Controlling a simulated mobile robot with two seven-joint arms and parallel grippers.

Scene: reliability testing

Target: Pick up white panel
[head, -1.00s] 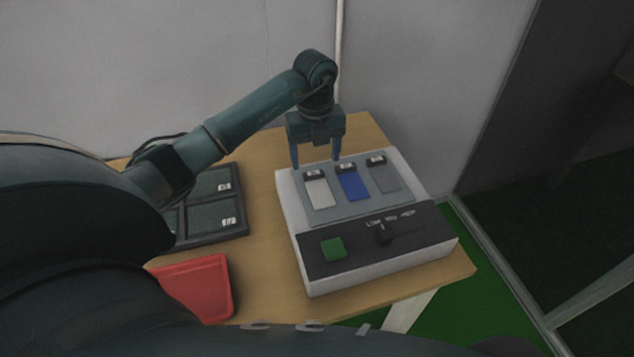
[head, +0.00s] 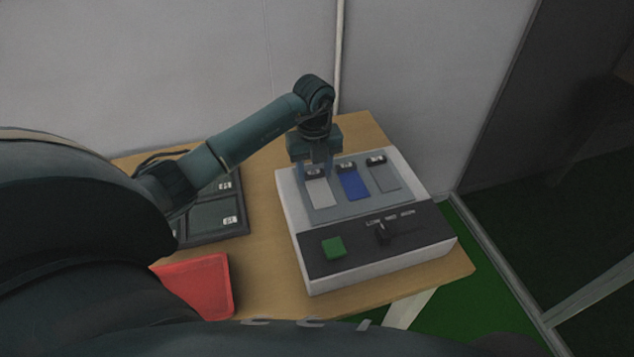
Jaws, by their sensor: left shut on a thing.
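The white panel (head: 319,192) lies in the leftmost slot of the grey plate on top of the testing box (head: 290,205). A dark clip-like end with a small label sits at its far edge. My left gripper (head: 317,174) points down at that far end, with its fingers closed in on it. The fingers partly hide the panel's far end. The panel still lies flat in its slot. My right gripper is not in view.
A blue panel (head: 353,187) and a grey panel (head: 385,178) lie to the right. The box front has a green button (head: 333,247) and a slider (head: 382,235). A dark tray (head: 213,235) and a red bin (head: 197,284) are left on the wooden table (head: 262,262).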

